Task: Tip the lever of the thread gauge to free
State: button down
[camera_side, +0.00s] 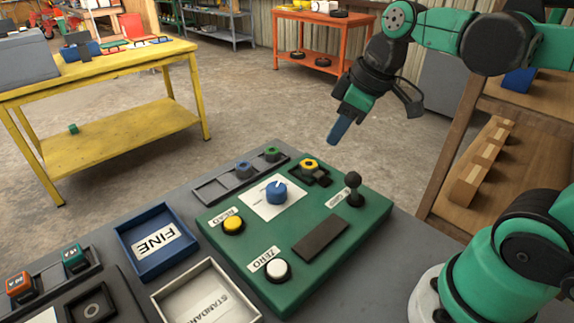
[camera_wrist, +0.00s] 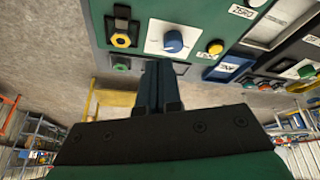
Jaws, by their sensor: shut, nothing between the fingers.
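The thread gauge is a green panel (camera_side: 370,215) on a grey bench. Its black ball-topped lever (camera_side: 353,181) stands near the panel's right corner in the side view, roughly upright there, beside a small white label (camera_side: 333,197) whose print I cannot read surely. A yellow hex part (camera_side: 309,164) sits in a dark holder at the far edge. My gripper (camera_side: 338,131) is shut and empty, in the air above and beyond the panel's far edge, apart from the lever. In the wrist view, my gripper's fingers (camera_wrist: 159,85) are together; I cannot surely make out the lever there.
The panel carries a blue knob (camera_side: 276,192), a yellow button (camera_side: 233,225), a white button (camera_side: 278,269) and a dark plate (camera_side: 321,238). A blue FINE tray (camera_side: 122,246) and a whitish tray (camera_side: 165,300) lie left. A wooden shelf (camera_side: 440,200) stands at right.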

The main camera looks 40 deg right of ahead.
aim_at(354, 187)
jog(key=w+f, duration=0.1)
jog(key=f, duration=0.1)
jog(key=w+a+f+n, duration=0.1)
jog(key=f, duration=0.2)
jog(key=f+n+g+y, duration=0.1)
jog(key=f, duration=0.2)
jog(key=shift+w+a, duration=0.15)
jog(key=shift+w, duration=0.25)
jog(key=s+d, duration=0.1)
jog(key=s, duration=0.1)
jog(key=shift+s+d+r, duration=0.15)
jog(key=shift+s+d, duration=0.15)
jog(key=shift+d, duration=0.1)
jog(key=shift+s+d, duration=0.3)
jog(key=shift+s, duration=0.1)
jog(key=shift+d+r+y, duration=0.1)
jog(key=shift+d+y, duration=0.15)
jog(key=shift+y, duration=0.05)
